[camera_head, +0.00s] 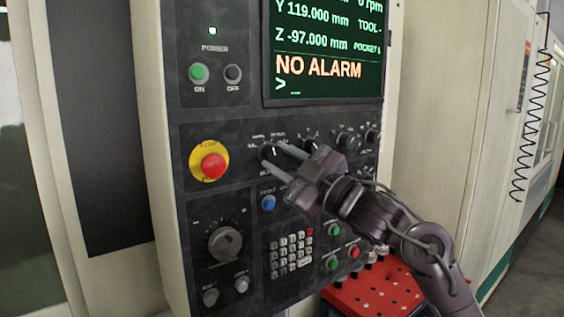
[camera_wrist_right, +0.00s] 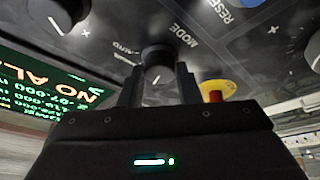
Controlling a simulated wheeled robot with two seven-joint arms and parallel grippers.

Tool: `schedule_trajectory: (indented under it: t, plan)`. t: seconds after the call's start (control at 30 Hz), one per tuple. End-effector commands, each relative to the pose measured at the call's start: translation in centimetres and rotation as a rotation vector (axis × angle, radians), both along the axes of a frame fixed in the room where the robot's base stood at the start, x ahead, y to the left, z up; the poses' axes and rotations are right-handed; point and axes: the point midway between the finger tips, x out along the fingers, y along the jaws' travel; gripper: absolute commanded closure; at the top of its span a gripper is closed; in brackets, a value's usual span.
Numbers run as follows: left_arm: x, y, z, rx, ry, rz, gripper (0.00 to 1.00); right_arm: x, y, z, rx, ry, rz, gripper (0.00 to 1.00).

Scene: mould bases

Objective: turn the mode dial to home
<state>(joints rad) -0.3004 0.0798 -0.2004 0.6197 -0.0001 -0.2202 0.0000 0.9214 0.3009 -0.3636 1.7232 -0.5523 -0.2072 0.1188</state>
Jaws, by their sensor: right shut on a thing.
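The mode dial (camera_head: 267,151) is a dark round knob on the black control panel, in the row below the screen. In the right wrist view the dial (camera_wrist_right: 156,56) stands beside the printed word MODE. My right gripper (camera_head: 272,160) reaches in from the lower right, its two fingers on either side of the dial. In the wrist view the fingers of the right gripper (camera_wrist_right: 158,80) are shut on the dial. The fingers cover part of the dial and its labels, and I cannot read which position it points to. My left gripper is not in view.
The red emergency stop button (camera_head: 213,166) on its yellow disc is close left of the dial. A blue button (camera_head: 268,202), keypad (camera_head: 291,251) and large grey dial (camera_head: 225,243) lie below. The screen (camera_head: 325,55) reads NO ALARM. A red rack (camera_head: 372,295) stands below the panel.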

Motion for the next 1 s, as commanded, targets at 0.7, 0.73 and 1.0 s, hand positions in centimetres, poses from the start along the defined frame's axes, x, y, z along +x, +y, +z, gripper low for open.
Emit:
schedule_trajectory:
  t: [0.7,0.73,1.0]
  plan:
    - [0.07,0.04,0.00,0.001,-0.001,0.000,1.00,0.00,-0.04,0.10,-0.019,-0.016,0.000,0.48]
    - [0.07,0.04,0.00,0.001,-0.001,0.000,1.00,-0.01,-0.03,0.09,-0.019,-0.016,0.000,0.48]
    - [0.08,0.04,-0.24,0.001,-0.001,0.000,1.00,-0.15,-0.26,-0.16,-0.019,-0.015,-0.001,0.48]
